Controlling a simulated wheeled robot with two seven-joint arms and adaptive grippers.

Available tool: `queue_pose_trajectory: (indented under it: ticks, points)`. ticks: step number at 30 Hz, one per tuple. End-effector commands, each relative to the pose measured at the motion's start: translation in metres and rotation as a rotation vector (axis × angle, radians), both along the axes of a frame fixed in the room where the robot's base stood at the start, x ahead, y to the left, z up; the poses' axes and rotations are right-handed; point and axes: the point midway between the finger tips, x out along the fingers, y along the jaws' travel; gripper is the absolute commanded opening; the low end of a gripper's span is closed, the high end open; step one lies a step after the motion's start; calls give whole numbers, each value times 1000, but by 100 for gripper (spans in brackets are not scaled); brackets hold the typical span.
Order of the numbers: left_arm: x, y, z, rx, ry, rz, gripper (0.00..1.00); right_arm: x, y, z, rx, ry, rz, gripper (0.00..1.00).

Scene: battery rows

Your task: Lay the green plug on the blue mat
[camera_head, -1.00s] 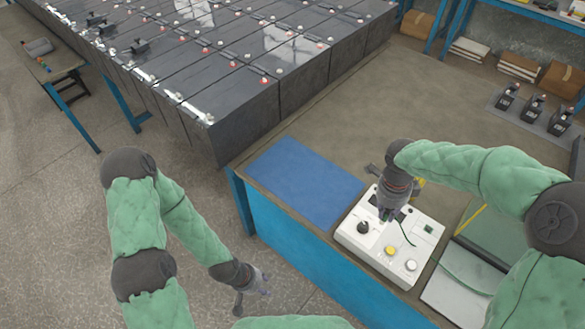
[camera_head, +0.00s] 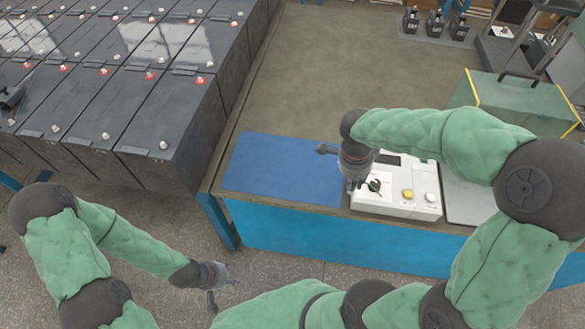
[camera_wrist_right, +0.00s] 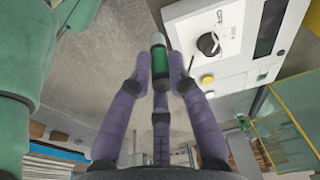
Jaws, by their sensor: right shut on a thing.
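The green plug (camera_wrist_right: 159,64), a small cylinder with a pale end, is held between the fingers of my right gripper (camera_wrist_right: 160,85) in the right wrist view. In the head view my right gripper (camera_head: 353,186) hangs at the left edge of the white device, beside the right end of the blue mat (camera_head: 275,170). The plug is not clearly visible there. The mat lies flat and bare on the table's front left part. My left gripper (camera_head: 224,283) is empty, its fingers spread, off the table at lower left.
The white device (camera_head: 400,205) with a black knob, a yellow button and a pale button stands right of the mat. A green box (camera_head: 515,105) is further right. Dark battery rows (camera_head: 150,110) stand left of the table. The table behind the mat is clear.

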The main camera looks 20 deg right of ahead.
Motion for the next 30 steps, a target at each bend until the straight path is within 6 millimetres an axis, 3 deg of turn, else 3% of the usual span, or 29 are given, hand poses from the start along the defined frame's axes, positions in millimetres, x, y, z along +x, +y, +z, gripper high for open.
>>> queue_pose_trajectory:
  ticks: [13,18,30]
  points:
    - [0,0,-25,0,1,0,40,79,28,-41,1,2,3,0]
    - [0,0,-37,0,0,0,40,101,35,-71,1,3,2,0]
    - [0,0,-47,0,0,0,40,124,42,-97,0,1,1,0]
